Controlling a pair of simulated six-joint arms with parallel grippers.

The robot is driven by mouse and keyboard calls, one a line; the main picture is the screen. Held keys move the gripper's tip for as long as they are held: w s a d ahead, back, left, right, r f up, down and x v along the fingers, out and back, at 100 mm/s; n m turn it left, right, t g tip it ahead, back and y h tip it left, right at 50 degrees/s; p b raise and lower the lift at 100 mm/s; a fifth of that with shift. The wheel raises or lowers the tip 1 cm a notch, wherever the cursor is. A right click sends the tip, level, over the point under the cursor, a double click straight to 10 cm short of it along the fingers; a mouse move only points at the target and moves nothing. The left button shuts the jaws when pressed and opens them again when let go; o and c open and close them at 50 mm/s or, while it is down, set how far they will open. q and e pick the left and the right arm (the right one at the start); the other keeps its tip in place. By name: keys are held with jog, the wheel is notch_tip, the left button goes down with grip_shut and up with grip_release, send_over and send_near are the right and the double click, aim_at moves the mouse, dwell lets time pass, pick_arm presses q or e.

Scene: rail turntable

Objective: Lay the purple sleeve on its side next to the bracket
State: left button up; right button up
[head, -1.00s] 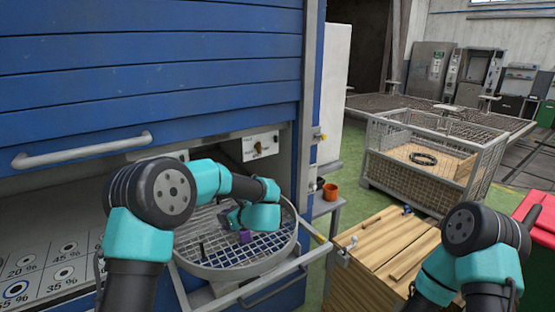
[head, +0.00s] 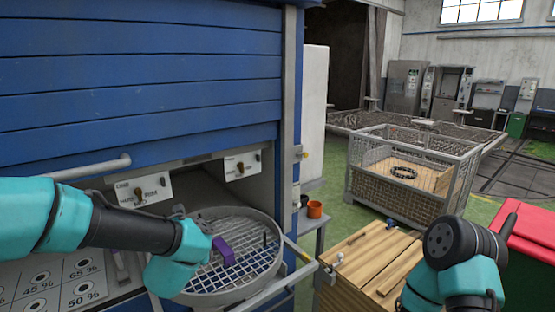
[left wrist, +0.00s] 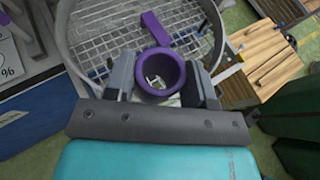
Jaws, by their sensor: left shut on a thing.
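The purple sleeve (left wrist: 160,88) is held between the fingers of my left gripper (left wrist: 160,74) in the left wrist view; I look into its round open end. A purple bar-like piece, apparently the bracket (left wrist: 155,28), lies just beyond it over the mesh; I cannot tell whether they touch. In the head view the bracket (head: 223,250) shows on the round mesh turntable (head: 271,272), to the right of my left gripper. My left arm hides the sleeve there. My right gripper is out of view; only part of that arm shows.
A thin dark peg (head: 265,239) stands on the turntable's right side. Blue slatted cabinet panels (head: 140,70) rise behind and above. A wooden-topped bench (head: 375,260) and a wire crate (head: 412,175) stand to the right. Bare mesh shows around the bracket.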

pick_arm(q)
jog(key=shift+s+d, duration=0.1)
jog(key=shift+s, duration=0.3)
jog(key=shift+f, duration=0.1)
jog(key=w+d+f+n+y, duration=0.2)
jog(key=d+f+y, duration=0.1)
jog(key=d+f, duration=0.4)
notch_tip(320, 180, down, 2)
jog(key=shift+d+f, duration=0.15)
jog(key=shift+d, duration=0.25)
jog(key=shift+w, duration=0.1)
jog(key=w+a+f, duration=0.1)
jog(key=w+a, duration=0.2)
jog(key=w, duration=1.1)
jog(key=shift+w+a+f, duration=0.15)
jog(key=shift+w, duration=0.2)
